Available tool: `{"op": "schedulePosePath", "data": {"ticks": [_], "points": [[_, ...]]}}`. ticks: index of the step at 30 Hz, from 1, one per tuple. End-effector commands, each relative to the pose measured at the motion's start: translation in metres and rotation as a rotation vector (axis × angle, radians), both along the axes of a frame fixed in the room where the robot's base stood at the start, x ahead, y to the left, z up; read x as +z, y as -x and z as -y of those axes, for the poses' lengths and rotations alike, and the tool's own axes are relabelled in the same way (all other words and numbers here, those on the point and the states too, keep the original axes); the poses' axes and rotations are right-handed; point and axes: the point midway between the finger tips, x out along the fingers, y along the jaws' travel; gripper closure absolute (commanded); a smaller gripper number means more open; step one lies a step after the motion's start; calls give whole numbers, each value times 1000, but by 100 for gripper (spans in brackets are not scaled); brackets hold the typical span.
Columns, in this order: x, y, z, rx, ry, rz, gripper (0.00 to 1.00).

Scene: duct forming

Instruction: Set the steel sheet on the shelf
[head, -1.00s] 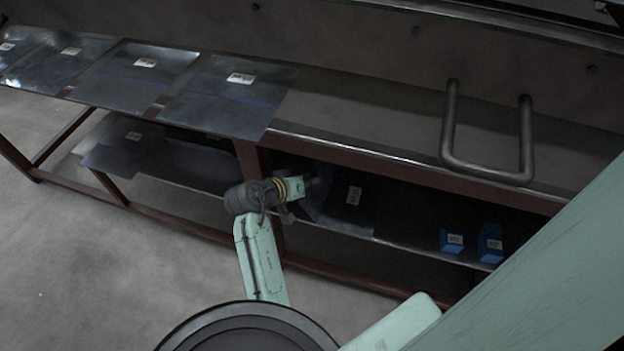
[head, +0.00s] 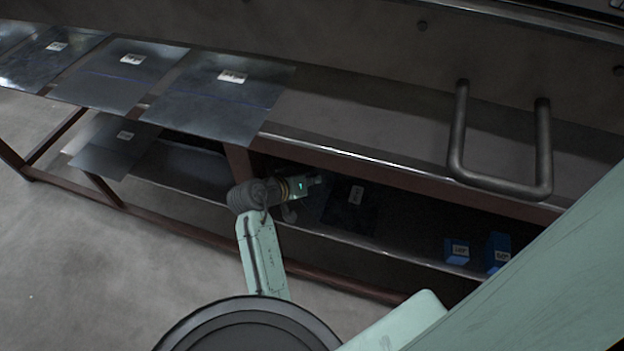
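A dark steel sheet (head: 347,214) with a white label lies on the lower shelf (head: 410,245) under the bench, just right of my gripper. It appears to lie flat. My gripper (head: 316,181) reaches into the shelf opening at the sheet's left side. Its fingers are small and dark against the shadow, so I cannot tell whether they are open or shut, or whether they touch the sheet. Another labelled steel sheet (head: 113,151) lies on the lower shelf at the left, overhanging its front edge.
Several labelled sheets, one of them nearest (head: 213,107), lie on the bench top at left. Two blue blocks (head: 457,252) (head: 497,250) stand on the lower shelf at right. A dark U-shaped handle (head: 500,187) is above the bench front. A brown frame post (head: 239,162) stands near my wrist.

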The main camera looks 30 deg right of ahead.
Motion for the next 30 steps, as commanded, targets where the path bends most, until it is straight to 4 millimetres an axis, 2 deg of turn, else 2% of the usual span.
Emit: {"op": "schedulePosePath", "data": {"ticks": [24, 30], "points": [[-5, 0, 0, -1, 1, 0, 100], [-6, 0, 0, -1, 1, 0, 86]]}}
